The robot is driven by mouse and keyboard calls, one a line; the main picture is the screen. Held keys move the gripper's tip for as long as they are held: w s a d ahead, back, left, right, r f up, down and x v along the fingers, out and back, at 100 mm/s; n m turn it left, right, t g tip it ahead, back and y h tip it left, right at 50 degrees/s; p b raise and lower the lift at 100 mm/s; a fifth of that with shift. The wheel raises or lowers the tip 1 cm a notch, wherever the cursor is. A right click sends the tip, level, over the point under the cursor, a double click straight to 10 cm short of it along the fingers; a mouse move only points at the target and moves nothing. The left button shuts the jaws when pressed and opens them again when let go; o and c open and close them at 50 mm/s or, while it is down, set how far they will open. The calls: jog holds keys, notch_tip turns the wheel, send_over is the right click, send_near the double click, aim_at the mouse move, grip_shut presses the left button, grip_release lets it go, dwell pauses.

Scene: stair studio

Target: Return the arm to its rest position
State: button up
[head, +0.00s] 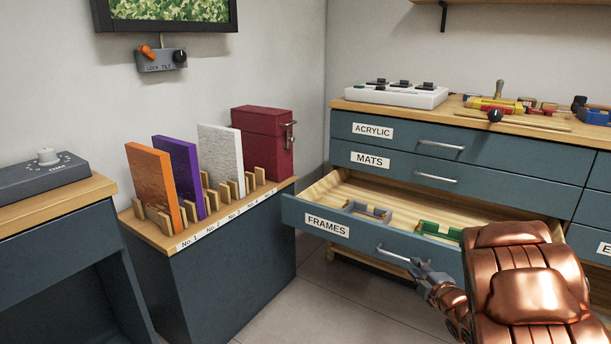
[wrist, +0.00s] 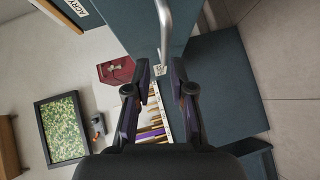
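My gripper (head: 418,268) is at the front of the open drawer labelled FRAMES (head: 345,222), close to the right end of its metal handle (head: 392,255). The arm, in copper-coloured segments, reaches in from the lower right. In the wrist view my gripper's two dark fingers (wrist: 160,78) stand apart with a clear gap, so it is open. The handle (wrist: 165,28) runs down from the top edge towards that gap. I cannot tell whether the handle lies between the fingertips or touches them. Nothing else is seen held.
The drawer holds a grey-blue frame piece (head: 367,210) and a green one (head: 438,230). ACRYLIC and MATS drawers above are shut. Left stands a rack with orange (head: 154,185), purple (head: 180,172) and white (head: 221,160) panels and a red box (head: 262,145). Some floor (head: 305,300) is clear.

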jog(key=s+r+m+g+h+p, duration=0.35)
jog(key=s+r+m+p, duration=0.2)
jog(key=r+p, duration=0.55)
jog(key=s+r+m+g+h+p, duration=0.2)
jog(key=s+r+m+g+p, duration=0.25)
jog(key=s+r+p, duration=0.6)
jog(key=s+a+r+m+g+y+p, duration=0.1)
jog(key=s+a+r+m+g+p, duration=0.1)
jog(key=s+a+r+p, duration=0.4)
jog(key=s+a+r+m+g+y+p, duration=0.1)
jog(key=s+a+r+g+p, duration=0.3)
jog(key=s+r, duration=0.6)
jog(key=s+a+r+m+g+y+p, duration=0.2)
jog(key=s+a+r+p, duration=0.5)
jog(key=s, duration=0.5)
jog(key=shift+s+a+r+m+g+p, duration=0.2)
jog(key=shift+a+r+m+g+p, duration=0.1)
jog(key=shift+r+m+g+p, duration=0.65)
